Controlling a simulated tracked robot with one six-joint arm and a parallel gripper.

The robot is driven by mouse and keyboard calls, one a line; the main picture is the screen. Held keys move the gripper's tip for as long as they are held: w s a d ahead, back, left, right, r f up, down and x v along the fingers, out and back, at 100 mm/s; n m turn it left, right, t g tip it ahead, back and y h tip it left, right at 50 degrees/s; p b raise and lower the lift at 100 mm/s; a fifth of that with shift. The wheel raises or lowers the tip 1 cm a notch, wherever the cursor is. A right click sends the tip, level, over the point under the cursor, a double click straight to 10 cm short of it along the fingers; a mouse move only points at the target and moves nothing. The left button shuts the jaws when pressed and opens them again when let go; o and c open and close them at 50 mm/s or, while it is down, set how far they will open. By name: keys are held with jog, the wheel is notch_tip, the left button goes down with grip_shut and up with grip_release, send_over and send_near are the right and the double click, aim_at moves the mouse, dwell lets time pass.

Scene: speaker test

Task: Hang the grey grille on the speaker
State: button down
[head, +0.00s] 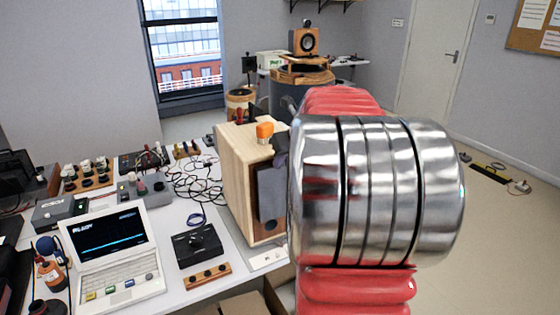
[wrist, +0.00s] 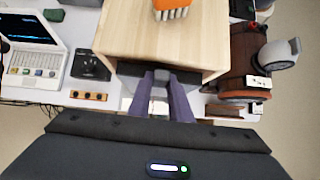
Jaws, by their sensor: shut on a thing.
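The speaker (head: 236,170) is a pale wooden box standing on the white table, its dark front facing right in the head view. Its wooden top (wrist: 160,38) fills the upper middle of the wrist view. The grey grille (head: 272,192) is an upright panel close at the speaker's front. Its dark upper edge (wrist: 130,69) runs along the speaker's front edge in the wrist view. My gripper (wrist: 161,76) is shut on the grille at its top middle. Whether the grille touches the speaker I cannot tell. My arm hides part of the front in the head view.
An orange brush-like object (head: 265,130) lies on the speaker's top. A laptop-like instrument (head: 112,250), a black box (head: 198,246) and a wooden strip with knobs (head: 207,276) stand left of the speaker. Cables (head: 195,180) lie behind.

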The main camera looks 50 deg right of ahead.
jog(key=shift+f, duration=0.15)
jog(key=c, duration=1.5)
grip_release()
jog(key=shift+c, duration=0.2)
jog(key=v, duration=1.3)
jog(key=shift+s+r, duration=0.2)
jog(key=shift+s, duration=0.1)
jog(key=shift+a, duration=0.2)
